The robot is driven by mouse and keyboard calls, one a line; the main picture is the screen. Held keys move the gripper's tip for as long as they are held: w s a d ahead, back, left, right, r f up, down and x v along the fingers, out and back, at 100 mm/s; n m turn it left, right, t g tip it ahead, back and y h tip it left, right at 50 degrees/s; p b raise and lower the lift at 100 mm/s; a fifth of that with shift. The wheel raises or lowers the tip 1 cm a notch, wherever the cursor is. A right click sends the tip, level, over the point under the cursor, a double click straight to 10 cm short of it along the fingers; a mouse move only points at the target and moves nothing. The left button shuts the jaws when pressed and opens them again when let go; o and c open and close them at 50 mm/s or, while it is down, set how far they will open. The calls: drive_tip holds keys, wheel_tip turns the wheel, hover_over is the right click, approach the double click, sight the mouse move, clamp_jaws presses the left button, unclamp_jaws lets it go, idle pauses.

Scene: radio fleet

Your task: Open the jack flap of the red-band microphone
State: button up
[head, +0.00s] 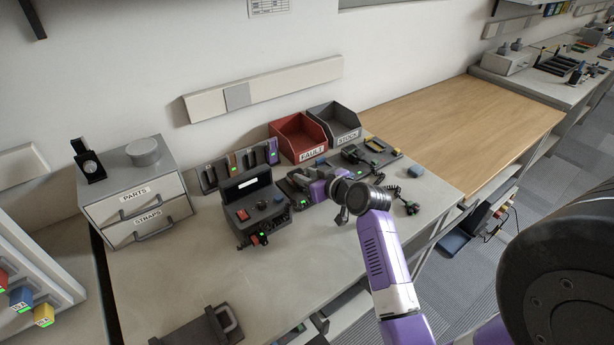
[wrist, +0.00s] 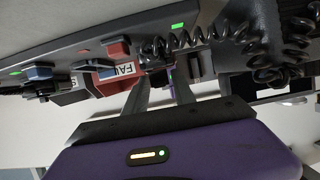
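I cannot pick out a red band or a jack flap in either view, so I cannot tell which unit is the red-band microphone. A dark unit with a coiled cord (wrist: 195,40) lies just beyond my fingertips in the wrist view, which looks upside down. My gripper (wrist: 165,80) has its two grey fingers apart, with a small gap between them. I see nothing clearly held. In the head view my gripper (head: 308,184) is low over the bench among dark units, and its fingers are mostly hidden.
A red FAULT bin (head: 297,139) and a grey STOCK bin (head: 338,122) stand behind. A dark open-lidded case (head: 256,211) stands left of my gripper. A coiled cord (head: 408,205) lies to the right. A drawer unit (head: 135,195) stands at left. The front bench is mostly clear.

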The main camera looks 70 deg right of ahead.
clamp_jaws()
drive_tip(key=shift+f+b, duration=0.15)
drive_tip(key=shift+b, duration=0.15)
drive_tip(key=shift+f+t+b, duration=0.2)
drive_tip(key=shift+t+b, duration=0.2)
drive_tip(key=shift+b, duration=1.05)
drive_tip(key=shift+s+a+h+b, duration=0.1)
drive_tip(key=shift+h+b, duration=0.3)
drive_tip(key=shift+b, duration=0.05)
drive_tip(key=shift+r+t, duration=0.1)
drive_tip(key=shift+t, duration=0.2)
drive_tip(key=shift+r, duration=0.2)
